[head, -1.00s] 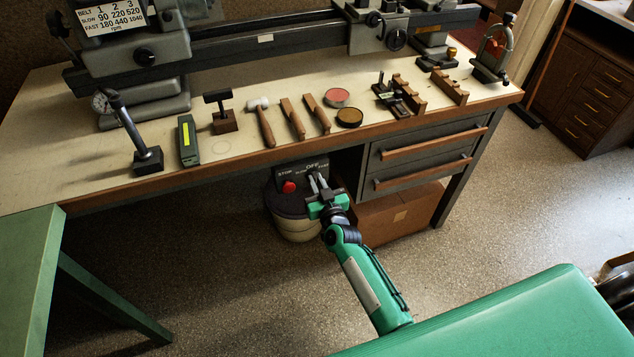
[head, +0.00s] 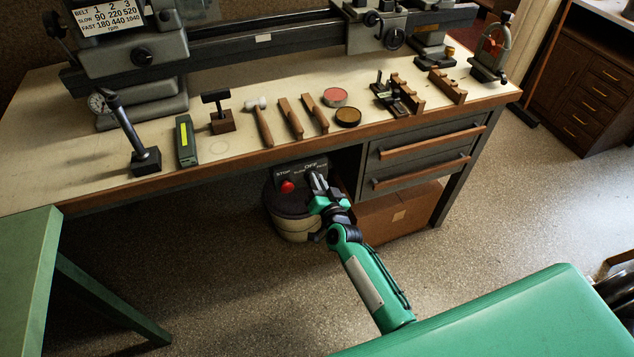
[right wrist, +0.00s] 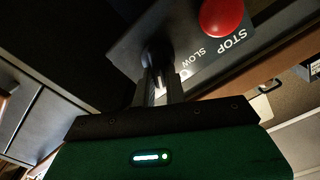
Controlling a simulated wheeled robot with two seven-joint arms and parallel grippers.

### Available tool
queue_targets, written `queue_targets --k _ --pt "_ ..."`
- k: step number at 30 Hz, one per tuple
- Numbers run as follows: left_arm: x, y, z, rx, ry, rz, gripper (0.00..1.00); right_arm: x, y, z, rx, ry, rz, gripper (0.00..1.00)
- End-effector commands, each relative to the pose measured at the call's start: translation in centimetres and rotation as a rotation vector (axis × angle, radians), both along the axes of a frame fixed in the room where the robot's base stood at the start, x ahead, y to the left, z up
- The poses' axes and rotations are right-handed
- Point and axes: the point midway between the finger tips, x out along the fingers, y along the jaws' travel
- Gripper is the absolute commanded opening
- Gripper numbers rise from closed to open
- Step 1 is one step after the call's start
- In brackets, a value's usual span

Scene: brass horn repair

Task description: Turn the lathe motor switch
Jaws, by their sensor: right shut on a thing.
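The lathe motor switch panel (head: 294,169) is a dark plate under the bench's front edge, lettered STOP, OFF and SLOW, with a red stop button (head: 287,187) at its left. In the right wrist view the red button (right wrist: 221,16) and the panel (right wrist: 205,60) show close up. My right gripper (head: 316,180) is at the panel, right of the button. Its fingers are shut on the dark switch knob (right wrist: 157,52), which they partly hide. The gripper's body has turned against the panel. My left gripper is not in view.
The bench top (head: 60,150) above holds a hammer (head: 260,122), wooden-handled tools and round tins. A drawer unit (head: 425,155) and a cardboard box (head: 400,215) are right of my forearm. A pale bin (head: 297,228) stands below the panel. A green table (head: 30,260) is at left.

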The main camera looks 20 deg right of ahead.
Motion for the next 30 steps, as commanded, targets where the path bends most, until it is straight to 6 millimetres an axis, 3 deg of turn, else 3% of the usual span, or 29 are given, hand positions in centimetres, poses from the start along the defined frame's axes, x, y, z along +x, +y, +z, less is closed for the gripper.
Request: queue_targets --k 10,26,27,30 --pt "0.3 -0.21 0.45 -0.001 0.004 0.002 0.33 -0.03 -0.18 -0.23 0.141 0.006 0.0 0.0" --pt "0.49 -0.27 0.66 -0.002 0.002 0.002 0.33 -0.04 -0.19 -0.24 0.163 0.008 0.0 0.0" --pt "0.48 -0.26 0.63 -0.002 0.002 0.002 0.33 -0.04 -0.19 -0.24 0.163 0.008 0.0 0.2" --pt "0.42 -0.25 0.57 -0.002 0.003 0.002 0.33 -0.03 -0.2 -0.22 0.163 0.007 0.0 0.35"
